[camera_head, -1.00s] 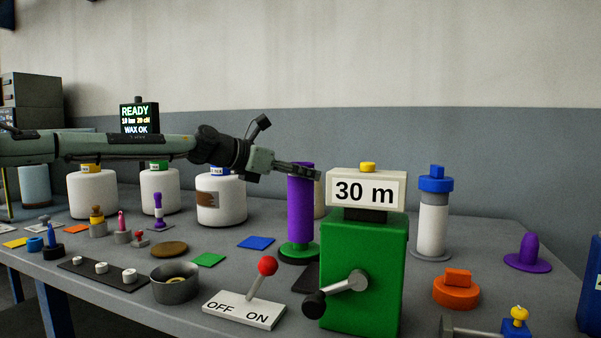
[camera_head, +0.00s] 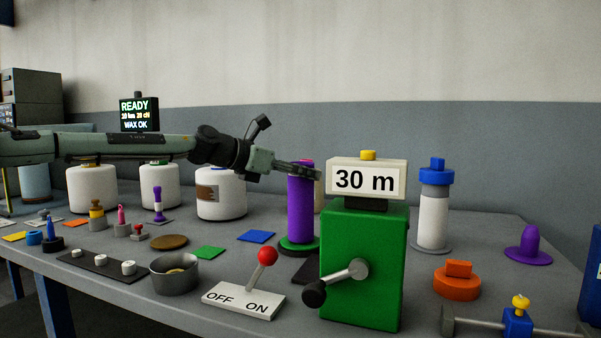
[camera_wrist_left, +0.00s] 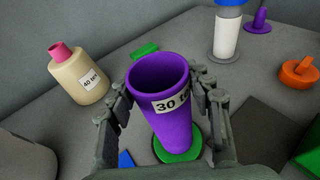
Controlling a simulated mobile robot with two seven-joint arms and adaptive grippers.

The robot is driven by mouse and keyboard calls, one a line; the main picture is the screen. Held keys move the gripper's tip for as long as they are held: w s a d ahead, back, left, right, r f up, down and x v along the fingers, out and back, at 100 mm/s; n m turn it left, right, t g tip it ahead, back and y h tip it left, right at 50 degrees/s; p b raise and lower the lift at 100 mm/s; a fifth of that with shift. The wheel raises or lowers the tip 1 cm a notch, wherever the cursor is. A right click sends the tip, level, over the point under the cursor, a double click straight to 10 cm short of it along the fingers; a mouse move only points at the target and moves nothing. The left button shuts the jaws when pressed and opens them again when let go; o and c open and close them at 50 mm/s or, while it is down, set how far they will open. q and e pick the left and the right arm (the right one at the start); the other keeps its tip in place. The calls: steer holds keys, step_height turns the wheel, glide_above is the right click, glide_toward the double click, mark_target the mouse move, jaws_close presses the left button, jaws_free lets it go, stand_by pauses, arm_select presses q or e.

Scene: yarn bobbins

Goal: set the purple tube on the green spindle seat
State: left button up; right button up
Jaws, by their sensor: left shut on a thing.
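The purple tube (camera_head: 301,212) stands upright over the green spindle seat (camera_head: 286,248), a flat green disc on the table. The tube's lower end meets the disc in the head view; I cannot tell whether it rests fully on it. My left gripper (camera_head: 300,171) is shut on the tube near its top. My right gripper is not in view.
A green meter box (camera_head: 362,270) marked 30 m stands close to the right of the tube. A lever switch (camera_head: 243,299) and a grey bowl (camera_head: 175,272) are in front. A blue-capped white bobbin (camera_head: 433,215) stands farther right.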

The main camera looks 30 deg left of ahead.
arm_select(q)
steer(key=shift+f+b, duration=0.3)
steer(key=shift+b, duration=0.05)
stand_by(0.3)
steer(key=o, duration=1.3)
steer(key=shift+o, duration=0.2)
steer(key=v, duration=1.2)
steer(key=shift+r, duration=0.1)
